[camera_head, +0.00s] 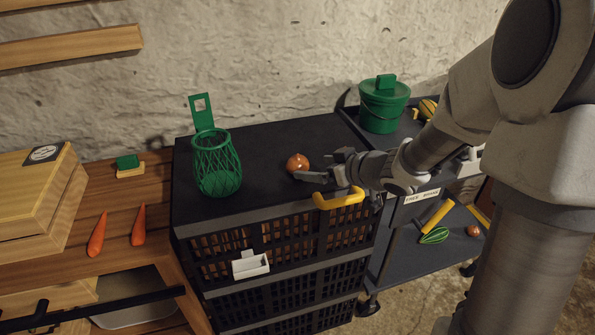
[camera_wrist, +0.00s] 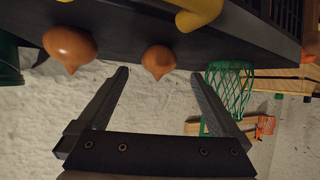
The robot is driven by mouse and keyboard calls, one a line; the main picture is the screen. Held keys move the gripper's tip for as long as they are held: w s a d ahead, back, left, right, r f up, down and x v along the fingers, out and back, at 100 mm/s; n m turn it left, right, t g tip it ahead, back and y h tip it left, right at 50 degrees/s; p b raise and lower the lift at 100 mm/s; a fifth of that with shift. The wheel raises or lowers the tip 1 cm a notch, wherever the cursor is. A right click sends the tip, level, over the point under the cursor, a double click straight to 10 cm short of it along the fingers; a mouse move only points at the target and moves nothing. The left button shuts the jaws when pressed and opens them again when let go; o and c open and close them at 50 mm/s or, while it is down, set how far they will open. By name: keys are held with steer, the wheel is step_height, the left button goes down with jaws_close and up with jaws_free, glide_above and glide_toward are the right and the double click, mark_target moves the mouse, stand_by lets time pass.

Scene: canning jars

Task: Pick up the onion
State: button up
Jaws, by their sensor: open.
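A round orange-brown onion (camera_head: 298,163) sits on the black top of the crate stack (camera_head: 262,150). My gripper (camera_head: 314,168) reaches in from the right, low over that top, with its fingers apart and nothing held. In the wrist view one onion (camera_wrist: 158,58) appears between the tips of my open gripper (camera_wrist: 160,76), just beyond them. A second onion (camera_wrist: 70,46) lies outside the left finger in that view. It is not visible in the head view, probably hidden by my gripper. I cannot tell whether a finger touches either onion.
A green mesh basket (camera_head: 218,170) stands left of the onion. A yellow handle (camera_head: 339,197) sits at the front edge. A green bucket (camera_head: 384,106) stands at the back right. Two carrots (camera_head: 97,233) lie on the wooden table. The crate top behind the onion is clear.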

mark_target(300, 159)
steer(key=b+x, duration=0.3)
steer(key=x, duration=0.3)
steer(key=shift+w+a, duration=0.2)
steer(key=shift+w, duration=0.15)
steer(key=c, duration=0.9)
steer(key=shift+r+p, duration=0.65)
steer(key=shift+r, duration=0.15)
steer(key=r, duration=0.1)
steer(key=r+p, duration=0.2)
steer(key=shift+d+r, duration=0.25)
steer(key=s+d+r+p, duration=0.1)
steer(key=d+r+p, duration=0.1)
steer(key=d, duration=0.1)
steer(key=s+d+r+p, duration=0.2)
steer(key=d, duration=0.2)
steer(key=s+d+r+p, duration=0.1)
steer(key=d+r, duration=0.1)
steer(key=d, duration=0.1)
steer(key=shift+s+d+p, duration=0.15)
steer(key=shift+s+p, duration=0.1)
steer(key=shift+p, duration=0.15)
